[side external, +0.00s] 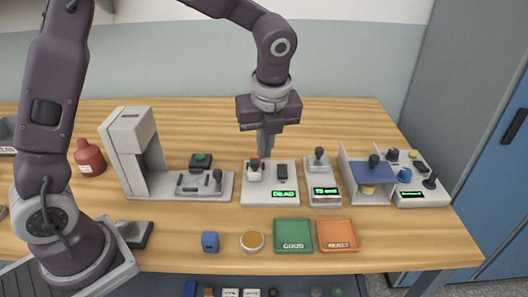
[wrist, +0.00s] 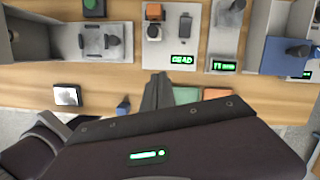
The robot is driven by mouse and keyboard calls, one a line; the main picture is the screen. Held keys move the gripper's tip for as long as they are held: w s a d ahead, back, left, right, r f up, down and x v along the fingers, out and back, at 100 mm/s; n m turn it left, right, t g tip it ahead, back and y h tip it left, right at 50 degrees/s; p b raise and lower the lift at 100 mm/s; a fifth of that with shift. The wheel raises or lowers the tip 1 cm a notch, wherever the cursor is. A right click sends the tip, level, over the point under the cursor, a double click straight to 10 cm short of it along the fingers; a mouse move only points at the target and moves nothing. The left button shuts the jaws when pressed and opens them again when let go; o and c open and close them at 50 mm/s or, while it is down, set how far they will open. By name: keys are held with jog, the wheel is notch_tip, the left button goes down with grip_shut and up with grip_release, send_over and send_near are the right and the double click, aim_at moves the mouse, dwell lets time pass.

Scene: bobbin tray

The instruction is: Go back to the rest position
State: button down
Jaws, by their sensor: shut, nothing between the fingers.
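My gripper (side external: 266,149) is shut and empty in the side external view. I cannot tell from these views whether the fingertips touch anything.
A green GOOD tray (side external: 293,248) and an orange REJECT tray (side external: 337,248) lie in front, beside a blue block (side external: 210,242). A tall grey press (side external: 121,185) and red bottle (side external: 89,155) stand left.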

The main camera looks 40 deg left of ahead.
jog(key=s+a+r+n+t, duration=0.2)
jog(key=s+a+r+n, duration=0.1)
jog(key=s+r+n, duration=0.8)
jog(key=s+f+n+t+h, duration=0.2)
jog(key=s+n, duration=1)
jog(key=n, duration=0.1)
jog(key=shift+s+f, duration=0.15)
